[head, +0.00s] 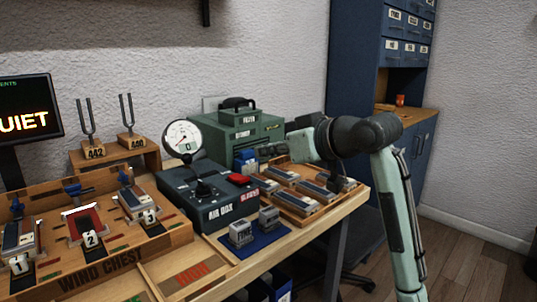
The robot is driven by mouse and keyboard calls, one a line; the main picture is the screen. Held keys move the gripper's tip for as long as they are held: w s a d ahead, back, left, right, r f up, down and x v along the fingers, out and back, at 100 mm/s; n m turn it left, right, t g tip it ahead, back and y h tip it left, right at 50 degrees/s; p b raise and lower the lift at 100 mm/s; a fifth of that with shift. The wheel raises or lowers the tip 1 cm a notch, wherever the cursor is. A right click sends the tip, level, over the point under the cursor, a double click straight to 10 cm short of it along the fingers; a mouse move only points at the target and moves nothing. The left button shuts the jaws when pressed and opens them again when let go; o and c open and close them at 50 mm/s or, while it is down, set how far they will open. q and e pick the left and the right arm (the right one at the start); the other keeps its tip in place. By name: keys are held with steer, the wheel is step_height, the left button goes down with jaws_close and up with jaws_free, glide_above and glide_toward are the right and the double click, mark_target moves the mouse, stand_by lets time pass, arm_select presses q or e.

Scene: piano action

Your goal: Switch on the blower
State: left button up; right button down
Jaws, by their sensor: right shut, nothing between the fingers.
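The dark blue air box (205,211), lettered AIR BOX, stands on the bench. A red block (238,179) sits on its top at the right, and a red label (250,195), too small to read surely, is on its front just below. A round gauge (182,138) stands at its back left, its needle hard to read. My right gripper (262,153) reaches in from the right, shut and empty. In the picture it is above and to the right of the red block, apart from it. My left gripper is not in view.
The wind chest (105,259) with numbered blocks is at left. A tray (316,211) of similar blocks lies below my right arm. Two small metal blocks (268,218) sit on a blue mat in front. Two tuning forks stand at back left.

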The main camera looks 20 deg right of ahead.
glide_above(249, 187)
steer(key=f, duration=0.3)
steer(key=shift+w+a, duration=0.15)
steer(key=shift+w, duration=0.15)
steer(key=shift+s+f, duration=0.15)
steer(key=shift+f, duration=0.45)
steer(key=shift+s+f, duration=0.15)
steer(key=shift+f, duration=0.9)
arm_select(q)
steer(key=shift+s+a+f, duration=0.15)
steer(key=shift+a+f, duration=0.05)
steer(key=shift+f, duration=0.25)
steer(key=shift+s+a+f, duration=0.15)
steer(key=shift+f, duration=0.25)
arm_select(e)
steer(key=shift+d+f, duration=0.1)
steer(key=shift+d, duration=0.1)
